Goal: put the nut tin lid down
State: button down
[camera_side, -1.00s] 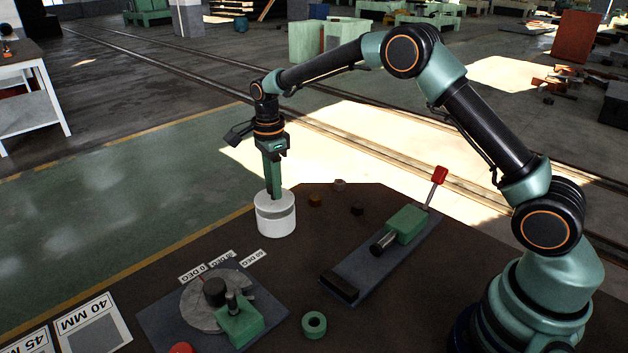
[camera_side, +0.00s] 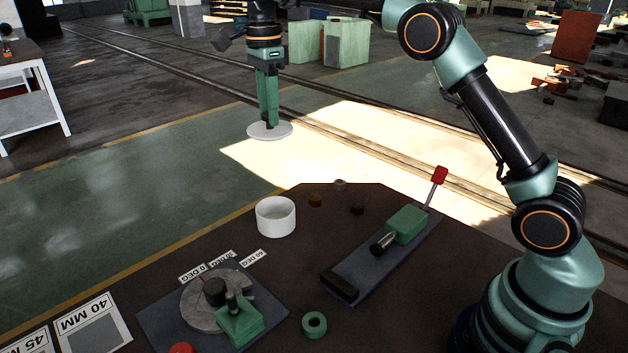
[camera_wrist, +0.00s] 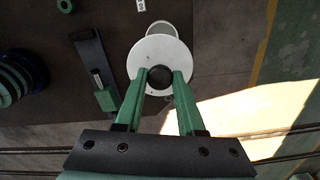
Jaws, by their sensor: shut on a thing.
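The nut tin lid (camera_side: 284,131) is a flat pale disc. My gripper (camera_side: 270,122) is shut on its dark knob and holds it level, high above the bench. In the wrist view the lid (camera_wrist: 142,77) lies at the fingertips, with the black knob between the green fingers (camera_wrist: 160,78). The white nut tin (camera_side: 276,222) stands open and upright on the bench below. In the wrist view the tin's rim (camera_wrist: 163,27) shows partly behind the lid, which hides the rest.
A bending plate (camera_side: 205,312) with a green block stands at the front. A clamp with a red-handled lever (camera_side: 405,225) stands right of the tin. A green ring (camera_side: 314,324) and small blocks (camera_side: 316,200) lie on the bench. Dark bench (camera_side: 290,265) between tin and ring is bare.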

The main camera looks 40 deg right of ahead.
jog(key=shift+s, duration=0.45)
jog(key=s+f, duration=0.5)
jog(key=s, duration=0.7)
notch_tip(320, 180, down, 20)
jog(key=shift+r, duration=0.15)
jog(key=c, duration=0.5)
grip_release()
